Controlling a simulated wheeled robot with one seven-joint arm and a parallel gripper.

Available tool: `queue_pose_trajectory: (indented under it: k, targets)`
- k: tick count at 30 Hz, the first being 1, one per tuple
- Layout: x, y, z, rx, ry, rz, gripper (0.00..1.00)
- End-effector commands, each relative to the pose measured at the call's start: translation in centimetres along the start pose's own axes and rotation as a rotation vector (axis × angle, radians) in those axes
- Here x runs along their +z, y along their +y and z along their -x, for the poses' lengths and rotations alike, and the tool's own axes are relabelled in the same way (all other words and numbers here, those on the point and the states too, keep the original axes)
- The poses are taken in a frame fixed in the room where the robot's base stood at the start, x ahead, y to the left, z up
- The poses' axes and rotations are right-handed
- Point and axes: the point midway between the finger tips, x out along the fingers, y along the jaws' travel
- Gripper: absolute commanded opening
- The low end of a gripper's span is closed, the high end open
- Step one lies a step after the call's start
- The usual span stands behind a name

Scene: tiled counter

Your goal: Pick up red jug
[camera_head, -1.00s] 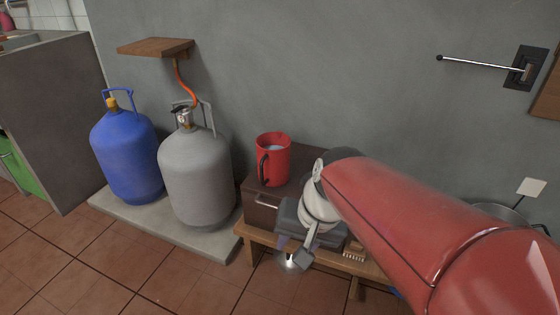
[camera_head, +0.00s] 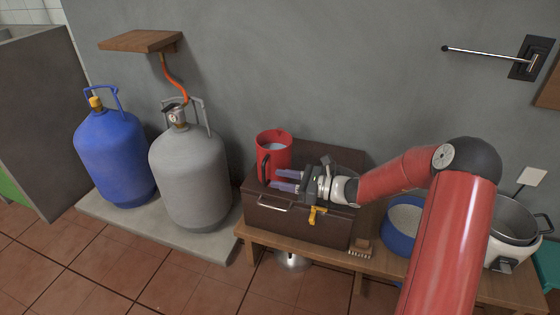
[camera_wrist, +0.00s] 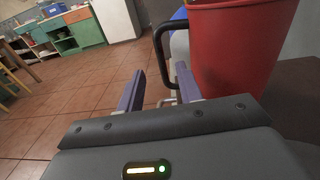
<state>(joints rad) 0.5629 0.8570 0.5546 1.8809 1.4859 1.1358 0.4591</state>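The red jug (camera_head: 277,143) stands upright on top of a dark brown box, with its black handle (camera_head: 264,167) on its front-left side. My gripper (camera_head: 274,180) is low over the box, its fingers pointing left just in front of the jug. In the wrist view the red jug (camera_wrist: 235,50) fills the upper right, and its handle (camera_wrist: 160,45) shows ahead of my gripper (camera_wrist: 159,75). The two fingers are apart with a gap between them. The lower end of the handle appears near the right fingertip; I cannot tell whether they touch.
The brown box (camera_head: 300,224) sits on a wooden bench (camera_head: 390,262). A grey gas cylinder (camera_head: 190,175) and a blue one (camera_head: 113,155) stand to the left. A blue bowl (camera_head: 402,240), a brush (camera_head: 361,247) and a cooker (camera_head: 512,235) are to the right. A wall is behind.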

Motion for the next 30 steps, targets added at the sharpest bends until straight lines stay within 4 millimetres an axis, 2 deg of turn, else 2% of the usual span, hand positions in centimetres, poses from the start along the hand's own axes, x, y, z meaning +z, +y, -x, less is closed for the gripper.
queue_pose_trajectory:
  k: [13,21,28,30]
  targets:
    - [0.0,-0.3,-3.8,-0.014,-0.017,-0.02,0.36]
    - [0.1,-0.2,-7.5,-0.013,-0.015,-0.019,0.36]
    - [0.1,-0.2,-7.8,-0.015,-0.015,-0.019,0.36]
    - [0.1,-0.2,-7.8,-0.015,-0.015,-0.019,0.27]
